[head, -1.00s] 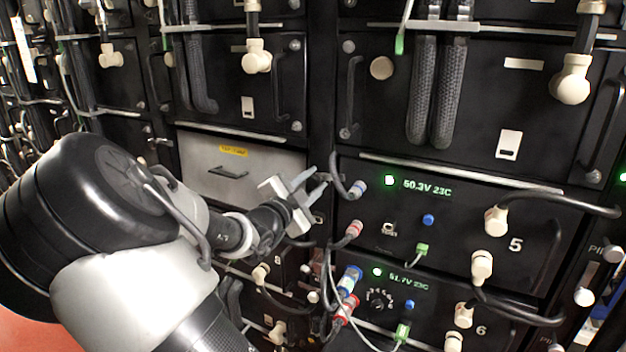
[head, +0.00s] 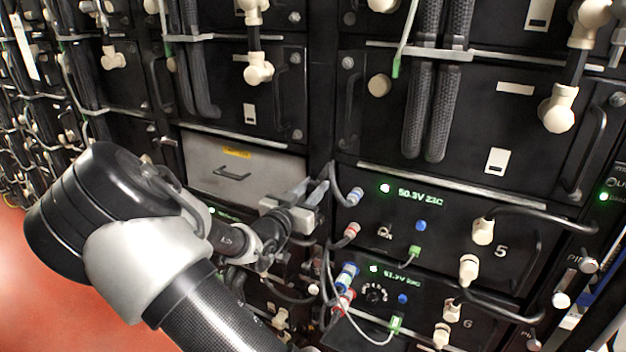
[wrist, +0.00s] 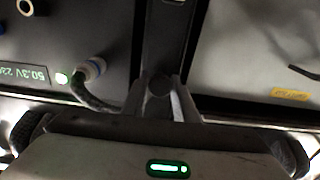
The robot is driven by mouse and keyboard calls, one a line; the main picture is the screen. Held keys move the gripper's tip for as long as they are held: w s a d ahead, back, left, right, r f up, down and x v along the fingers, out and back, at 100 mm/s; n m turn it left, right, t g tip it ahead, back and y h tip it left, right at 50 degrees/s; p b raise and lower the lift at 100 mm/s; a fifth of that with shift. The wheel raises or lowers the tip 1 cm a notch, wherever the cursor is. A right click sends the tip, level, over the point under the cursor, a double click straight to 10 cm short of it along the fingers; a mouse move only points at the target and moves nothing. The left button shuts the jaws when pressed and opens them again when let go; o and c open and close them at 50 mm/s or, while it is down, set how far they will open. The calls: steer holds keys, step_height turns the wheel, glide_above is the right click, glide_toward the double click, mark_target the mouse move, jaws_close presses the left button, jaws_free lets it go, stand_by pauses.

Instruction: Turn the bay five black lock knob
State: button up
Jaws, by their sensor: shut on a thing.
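A round black lock knob (wrist: 160,84) sits on the dark upright strip left of the bay five unit, in the upside-down wrist view. My gripper (wrist: 160,88) has its two fingers around this knob, one on each side, shut on it. In the head view my gripper (head: 314,187) is at the left edge of the bay five unit (head: 450,235), which carries a white 5 and a green 50.3V display. The fingers hide the knob there.
A grey cable with a blue-ringed plug (head: 354,197) comes out close beside my fingers. A grey drawer (head: 215,185) with a yellow label is to the left. The unit marked 6 (head: 430,310), with several cables, is below.

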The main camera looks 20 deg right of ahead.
steer(key=n+p, duration=0.3)
steer(key=n, duration=0.3)
steer(key=shift+r+n+p, duration=0.1)
steer(key=shift+n+p, duration=0.2)
steer(key=shift+w, duration=0.1)
stand_by(0.4)
steer(key=o, duration=1.1)
steer(key=shift+c, duration=0.2)
steer(key=shift+a, duration=0.1)
steer(key=shift+s+a, duration=0.2)
steer(key=shift+s, duration=0.05)
steer(key=b+v, duration=0.1)
steer(key=v, duration=1.5)
steer(key=shift+s+a, duration=0.3)
